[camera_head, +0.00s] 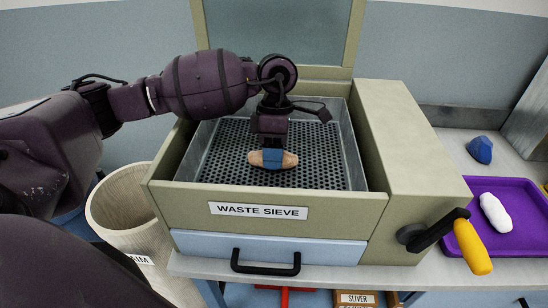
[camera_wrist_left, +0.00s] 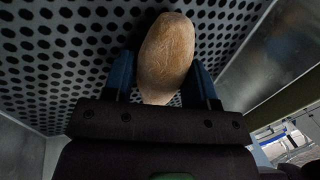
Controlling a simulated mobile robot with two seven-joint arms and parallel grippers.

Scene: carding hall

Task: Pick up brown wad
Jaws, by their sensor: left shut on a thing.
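The brown wad (camera_head: 288,160) is a tan, oval lump inside the waste sieve (camera_head: 166,196), over its perforated metal floor. My left gripper (camera_head: 272,158) comes down from above and is shut on the wad, its blue fingers across the wad's middle. In the left wrist view the wad (camera_wrist_left: 166,55) sits between the two blue fingertips (camera_wrist_left: 160,82), with the perforated floor behind it. I cannot tell whether the wad touches the floor or is slightly above it. My right gripper is not in view.
The sieve's metal walls surround the gripper, and its lid stands open behind. A yellow-handled crank (camera_head: 472,246) sticks out at the front right. A purple tray (camera_head: 515,240) with a white wad (camera_head: 495,212) and a blue wad (camera_head: 480,150) lie right. A cream bin (camera_head: 125,205) stands left.

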